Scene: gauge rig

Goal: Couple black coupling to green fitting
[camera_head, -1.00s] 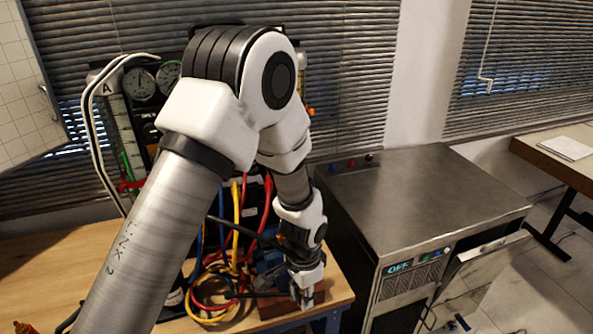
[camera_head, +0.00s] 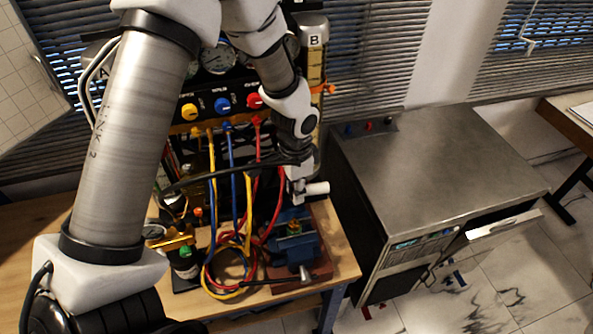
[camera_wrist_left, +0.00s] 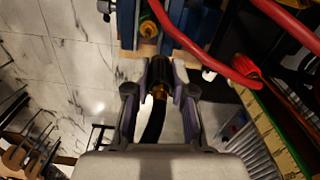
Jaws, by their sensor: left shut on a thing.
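The black coupling (camera_wrist_left: 155,68) is a dark cylinder with a brass end and a black hose trailing from it in the left wrist view. My left gripper (camera_wrist_left: 159,85) is shut on it; in the head view the gripper (camera_head: 297,190) hangs above and behind the blue vise (camera_head: 285,248). The green fitting (camera_head: 293,228) stands in the vise jaws as a small green and brass piece. It also shows in the left wrist view (camera_wrist_left: 149,28), just past the coupling's front end and apart from it. My right gripper is not in view.
Red, blue and yellow hoses (camera_head: 232,190) hang from the gauge panel (camera_head: 222,106) and coil beside the vise. A metal cabinet (camera_head: 440,175) stands right of the wooden bench (camera_head: 345,262).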

